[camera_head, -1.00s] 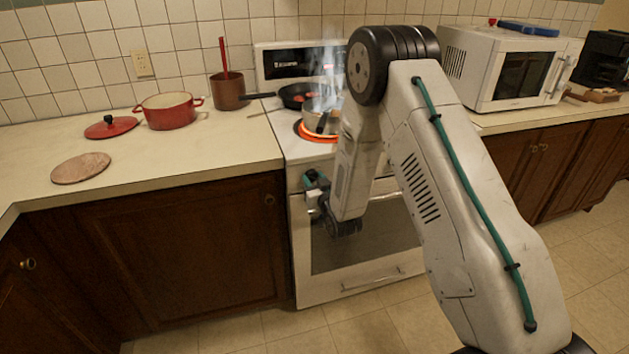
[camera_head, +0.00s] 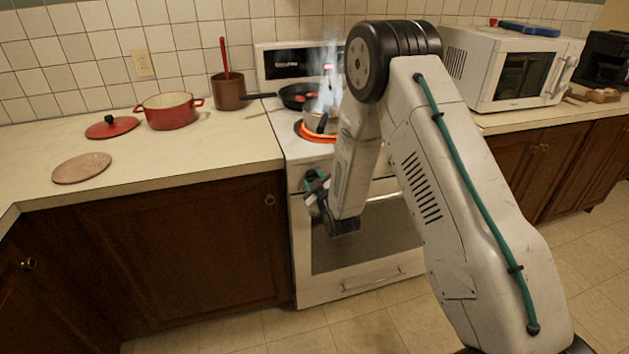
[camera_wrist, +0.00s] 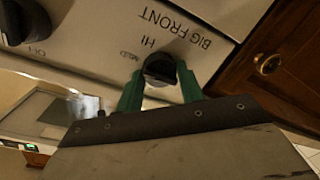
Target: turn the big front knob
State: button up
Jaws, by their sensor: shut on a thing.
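The big front knob (camera_wrist: 160,68) is black and round on the white stove panel, beside upside-down lettering that reads BIG FRONT, HI and MED. My gripper (camera_wrist: 161,82) has its green fingers on both sides of the knob and is shut on it. The fingers and wrist housing hide part of the knob. In the head view my gripper (camera_head: 315,181) is at the stove's upper front left, turned at a tilt. The knob itself cannot be made out there. The stove (camera_head: 296,165) is white, with a glowing orange front burner (camera_head: 303,133) under a steaming pot (camera_head: 318,123).
Another black knob (camera_wrist: 22,20) with an OFF mark sits at the wrist view's upper left. A brass cabinet knob (camera_wrist: 267,64) is at right. A black pan (camera_head: 297,96) stands behind the pot. A red pot (camera_head: 170,112) and lid (camera_head: 111,127) stand on the left counter.

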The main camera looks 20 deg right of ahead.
dwell(0.4)
jog(key=o, duration=0.7)
jog(key=s, duration=0.7)
jog(key=shift+s+d+r, duration=0.2)
jog(key=shift+s+r, duration=0.05)
jog(key=shift+s, duration=0.15)
